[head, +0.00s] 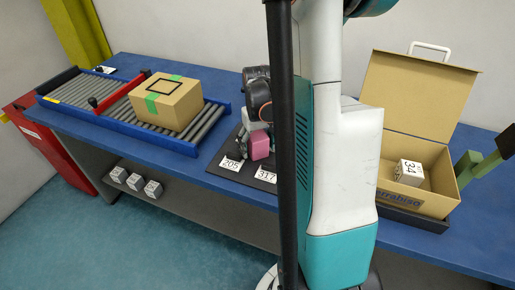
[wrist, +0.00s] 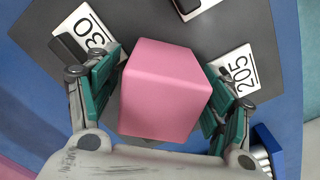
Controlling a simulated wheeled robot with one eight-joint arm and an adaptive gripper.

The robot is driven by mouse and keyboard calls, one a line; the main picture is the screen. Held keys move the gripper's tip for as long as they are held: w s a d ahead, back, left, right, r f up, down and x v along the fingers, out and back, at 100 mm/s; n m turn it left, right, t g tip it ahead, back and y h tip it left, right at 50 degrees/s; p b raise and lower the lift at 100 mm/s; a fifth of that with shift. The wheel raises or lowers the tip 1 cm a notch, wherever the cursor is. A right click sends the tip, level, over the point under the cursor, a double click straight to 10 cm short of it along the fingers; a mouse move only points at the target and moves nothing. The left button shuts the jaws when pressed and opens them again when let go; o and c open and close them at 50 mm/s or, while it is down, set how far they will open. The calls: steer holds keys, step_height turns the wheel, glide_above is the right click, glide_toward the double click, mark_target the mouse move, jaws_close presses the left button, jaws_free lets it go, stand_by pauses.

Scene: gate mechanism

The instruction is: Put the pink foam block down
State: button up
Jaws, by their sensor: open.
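The pink foam block (head: 260,146) is on or just above the dark mat (head: 227,172) on the blue bench, behind the number cards; I cannot tell for sure whether it touches the mat. In the wrist view the block (wrist: 163,90) sits between the teal finger pads, with narrow gaps beside it. My gripper (wrist: 168,88) is open around the block and does not grip it. In the head view my gripper (head: 253,132) is partly hidden behind the block and my own arm.
Cards reading 205 (head: 231,164) and 317 (head: 266,176) lie at the mat's front edge. A roller conveyor (head: 110,108) with a taped cardboard box (head: 166,101) is to the left. An open case (head: 440,205) holding a white numbered cube (head: 408,172) stands to the right.

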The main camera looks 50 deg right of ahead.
steer(key=shift+f, duration=0.1)
steer(key=shift+c, duration=0.5)
steer(key=c, duration=0.9)
step_height(320, 180, up, 20)
steer(key=p, duration=0.7)
